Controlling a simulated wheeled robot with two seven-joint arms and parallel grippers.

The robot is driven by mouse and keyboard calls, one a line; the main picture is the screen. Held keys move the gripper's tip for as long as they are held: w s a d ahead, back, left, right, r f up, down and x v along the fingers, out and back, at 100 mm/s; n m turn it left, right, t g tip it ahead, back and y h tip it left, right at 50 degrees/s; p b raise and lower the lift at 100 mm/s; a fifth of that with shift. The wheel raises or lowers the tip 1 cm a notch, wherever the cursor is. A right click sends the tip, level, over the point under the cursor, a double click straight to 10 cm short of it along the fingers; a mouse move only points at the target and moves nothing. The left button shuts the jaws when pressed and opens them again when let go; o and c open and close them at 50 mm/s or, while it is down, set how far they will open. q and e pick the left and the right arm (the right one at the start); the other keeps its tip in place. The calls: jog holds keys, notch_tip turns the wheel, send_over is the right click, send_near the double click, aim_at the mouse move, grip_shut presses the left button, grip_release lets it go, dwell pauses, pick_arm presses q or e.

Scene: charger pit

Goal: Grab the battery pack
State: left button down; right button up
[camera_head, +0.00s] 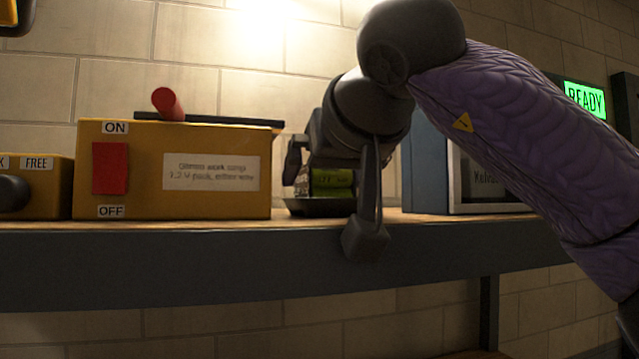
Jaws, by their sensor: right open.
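The battery pack (332,180) is a small green and dark block on the shelf, seen between the fingers of my right gripper. It sits in or on a low black tray (310,207). My right gripper (327,204) is open, with one finger left of the pack and the other in front of it to the right. The gripper body hides the pack's upper part. I cannot tell whether either finger touches it. My left gripper is not in view.
A yellow box (225,200) with a red switch and ON/OFF labels stands left of the pack. A yellow box marked FREE (45,200) is farther left. A blue-grey device (425,170) stands right. The shelf's dark front edge (180,270) runs below. A green READY display (584,98) is behind.

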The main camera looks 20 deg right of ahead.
jog(key=shift+s, duration=0.1)
grip_shut()
dwell(0.3)
